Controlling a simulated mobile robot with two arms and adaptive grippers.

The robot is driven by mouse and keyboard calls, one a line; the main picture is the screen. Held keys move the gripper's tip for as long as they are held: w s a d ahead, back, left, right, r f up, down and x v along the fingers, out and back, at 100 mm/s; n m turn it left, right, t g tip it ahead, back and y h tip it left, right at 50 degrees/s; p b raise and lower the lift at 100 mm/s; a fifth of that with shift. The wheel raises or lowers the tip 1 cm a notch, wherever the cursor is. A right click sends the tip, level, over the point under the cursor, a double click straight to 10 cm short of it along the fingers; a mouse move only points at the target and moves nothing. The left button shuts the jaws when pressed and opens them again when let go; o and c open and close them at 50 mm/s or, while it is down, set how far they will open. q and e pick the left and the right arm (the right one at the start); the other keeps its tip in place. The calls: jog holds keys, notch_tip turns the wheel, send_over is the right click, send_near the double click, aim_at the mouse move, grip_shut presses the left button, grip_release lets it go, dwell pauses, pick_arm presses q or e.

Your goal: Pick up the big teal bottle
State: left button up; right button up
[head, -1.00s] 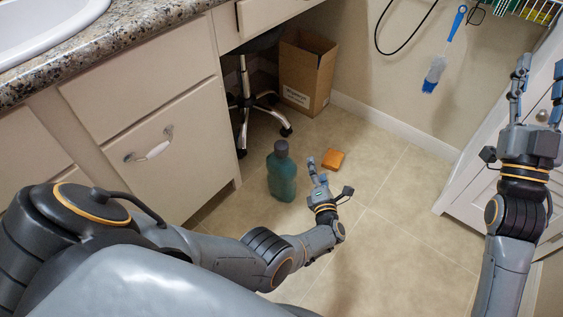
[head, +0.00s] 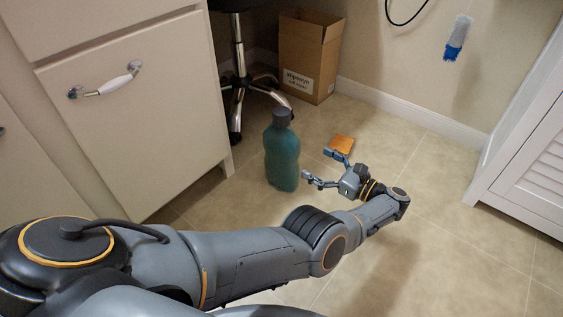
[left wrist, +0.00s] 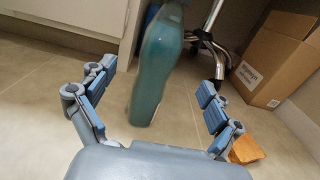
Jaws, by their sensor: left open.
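The big teal bottle (head: 282,157) with a dark grey cap stands upright on the tiled floor, beside the cabinet and in front of the chair base. My left gripper (head: 322,165) is open and empty, just right of the bottle, with its fingers pointing toward it. In the left wrist view the bottle (left wrist: 156,72) shows ahead between the two spread fingers of my left gripper (left wrist: 158,100), a little left of centre, and its top is cut off by the picture's edge. The fingers appear apart from the bottle. My right gripper is not in view.
An orange block (head: 341,144) lies on the floor behind my left gripper. A cardboard box (head: 308,60) stands by the wall, next to the chair's metal base (head: 240,90). A white cabinet (head: 135,110) is on the left and a louvred white unit (head: 535,150) on the right.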

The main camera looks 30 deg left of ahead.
aim_at(298, 152)
pick_arm(q)
jog(key=a, duration=0.5)
jog(key=a+p, duration=0.1)
jog(key=a, duration=0.1)
jog(key=shift+w+a, duration=0.3)
jog(key=shift+w+a+f+b, duration=0.1)
jog(key=shift+w+a+b, duration=0.15)
jog(key=shift+a, duration=1.1)
jog(key=shift+w+a+b, duration=0.1)
jog(key=shift+a+b, duration=0.15)
jog(key=shift+a, duration=1.1)
jog(key=c, duration=1.8)
jog(key=shift+w+r, duration=0.1)
jog(key=shift+r, duration=0.15)
